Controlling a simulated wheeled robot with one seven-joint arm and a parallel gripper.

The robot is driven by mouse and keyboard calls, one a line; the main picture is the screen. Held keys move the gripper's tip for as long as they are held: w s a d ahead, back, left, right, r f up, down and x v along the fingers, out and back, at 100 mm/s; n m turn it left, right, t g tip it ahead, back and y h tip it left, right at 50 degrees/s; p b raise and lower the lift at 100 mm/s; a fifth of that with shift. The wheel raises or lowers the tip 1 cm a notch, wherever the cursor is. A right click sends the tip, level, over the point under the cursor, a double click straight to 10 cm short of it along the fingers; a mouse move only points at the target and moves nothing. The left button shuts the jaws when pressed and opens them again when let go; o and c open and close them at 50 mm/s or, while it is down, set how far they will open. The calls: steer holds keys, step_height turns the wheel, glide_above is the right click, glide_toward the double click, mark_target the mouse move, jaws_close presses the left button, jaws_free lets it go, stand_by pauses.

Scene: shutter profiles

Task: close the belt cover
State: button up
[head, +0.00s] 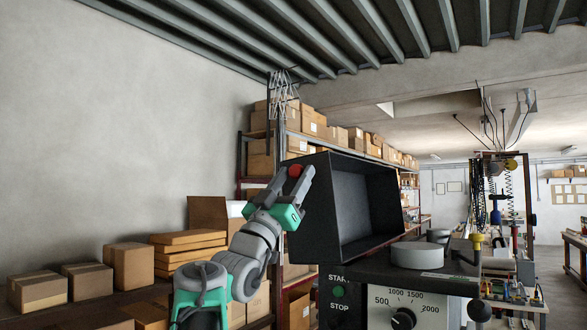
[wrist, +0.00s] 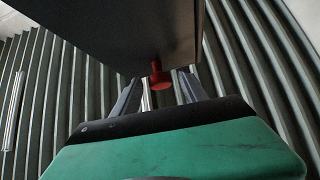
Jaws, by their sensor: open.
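The belt cover (head: 350,235) is a dark, hollow box standing swung up and open above the machine's top, its inside facing right. A red knob (head: 295,171) sticks out from its left outer side; it also shows in the wrist view (wrist: 158,74) below the cover's dark panel (wrist: 130,35). My gripper (head: 296,178) is open at the cover's left side, with the knob between its fingertips. In the wrist view the two fingers (wrist: 160,88) stand apart on either side of the knob. I cannot tell whether either finger touches it.
The machine's dark top (head: 375,268) carries a round grey pulley (head: 417,255). Its front has a speed dial (head: 403,318) and a green start button (head: 339,292). Cardboard boxes (head: 130,266) stand at left, and loaded shelves (head: 340,135) stand behind the cover.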

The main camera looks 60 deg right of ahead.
steer(key=shift+c, duration=0.5)
jaws_close()
stand_by(0.9)
